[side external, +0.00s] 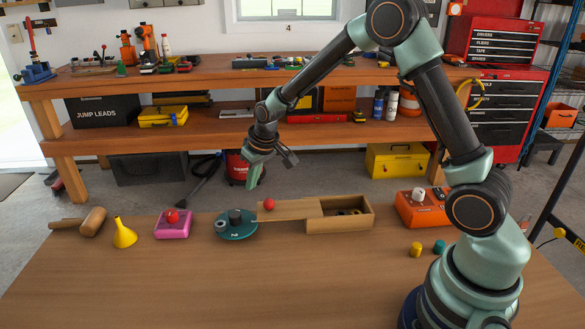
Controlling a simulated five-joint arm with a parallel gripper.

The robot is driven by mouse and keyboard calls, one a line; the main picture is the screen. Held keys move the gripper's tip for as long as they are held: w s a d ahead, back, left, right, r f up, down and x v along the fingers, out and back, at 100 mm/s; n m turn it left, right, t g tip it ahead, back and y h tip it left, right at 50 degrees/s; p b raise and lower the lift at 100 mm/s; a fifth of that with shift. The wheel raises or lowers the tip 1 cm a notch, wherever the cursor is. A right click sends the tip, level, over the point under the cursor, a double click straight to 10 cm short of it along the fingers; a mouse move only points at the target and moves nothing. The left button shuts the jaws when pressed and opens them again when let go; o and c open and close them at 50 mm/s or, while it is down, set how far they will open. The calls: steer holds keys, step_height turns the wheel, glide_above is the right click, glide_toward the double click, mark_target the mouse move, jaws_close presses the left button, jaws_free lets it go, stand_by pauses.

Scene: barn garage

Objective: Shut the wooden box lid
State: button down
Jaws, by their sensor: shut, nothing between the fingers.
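The wooden box (340,225) stands on the workbench right of centre. Its flat wooden lid (296,208) is slid out to the left and sticks out well past the box's left end. The right part of the box is open, and small dark items show inside. A red knob (269,204) sits near the lid's left end. My gripper (253,182) is shut and empty, in the air above and slightly left of the red knob, apart from the lid.
A teal round base with a dark knob (236,224) stands close to the lid's left end. Further left are a pink box (173,224), a yellow funnel (124,234) and a mallet (92,221). An orange case (420,210) stands right of the box.

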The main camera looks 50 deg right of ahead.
mark_target(259, 204)
steer(key=shift+s+f, duration=0.3)
steer(key=shift+s, duration=0.6)
steer(key=shift+s+f, duration=0.3)
steer(key=shift+s, duration=0.6)
steer(key=shift+s, duration=0.1)
